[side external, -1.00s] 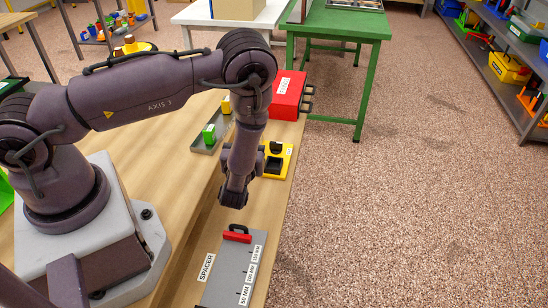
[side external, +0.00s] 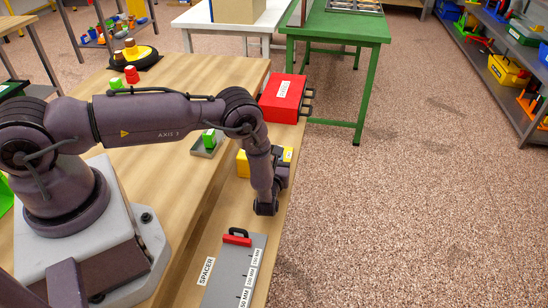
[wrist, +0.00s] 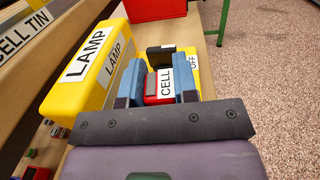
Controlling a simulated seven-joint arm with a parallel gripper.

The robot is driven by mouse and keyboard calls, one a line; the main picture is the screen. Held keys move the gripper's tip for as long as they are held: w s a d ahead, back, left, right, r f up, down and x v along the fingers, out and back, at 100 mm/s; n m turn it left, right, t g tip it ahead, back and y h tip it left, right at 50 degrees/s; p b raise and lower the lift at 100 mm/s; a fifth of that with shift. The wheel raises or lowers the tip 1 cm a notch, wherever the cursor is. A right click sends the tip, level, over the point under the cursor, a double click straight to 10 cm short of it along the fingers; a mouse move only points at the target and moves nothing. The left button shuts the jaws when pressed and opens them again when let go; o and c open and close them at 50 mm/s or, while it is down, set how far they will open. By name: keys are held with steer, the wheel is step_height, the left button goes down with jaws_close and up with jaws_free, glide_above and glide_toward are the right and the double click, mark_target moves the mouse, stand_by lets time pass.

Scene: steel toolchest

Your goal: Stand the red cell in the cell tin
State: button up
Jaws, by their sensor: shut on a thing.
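The red cell (wrist: 165,86), with a white CELL label, is between the blue fingers of my gripper (wrist: 160,84) in the wrist view. My gripper is shut on it at the yellow lamp (wrist: 120,22), between the LAMP-labelled side and the OFF label. I cannot tell how deep the cell sits in the lamp. In the side view my wrist hides part of the lamp (side external: 243,164) and the fingertips. The grey cell tin (side external: 207,152), left of the lamp, holds a green block (side external: 209,138). Its CELL TIN label (wrist: 20,35) shows at the left of the wrist view.
A red case (side external: 284,97) stands behind the lamp. The bench's right edge is close to the lamp. My forearm passes near the tin.

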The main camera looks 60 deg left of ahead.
steer(key=shift+f, duration=0.15)
steer(key=o, duration=0.9)
steer(key=shift+o, duration=0.2)
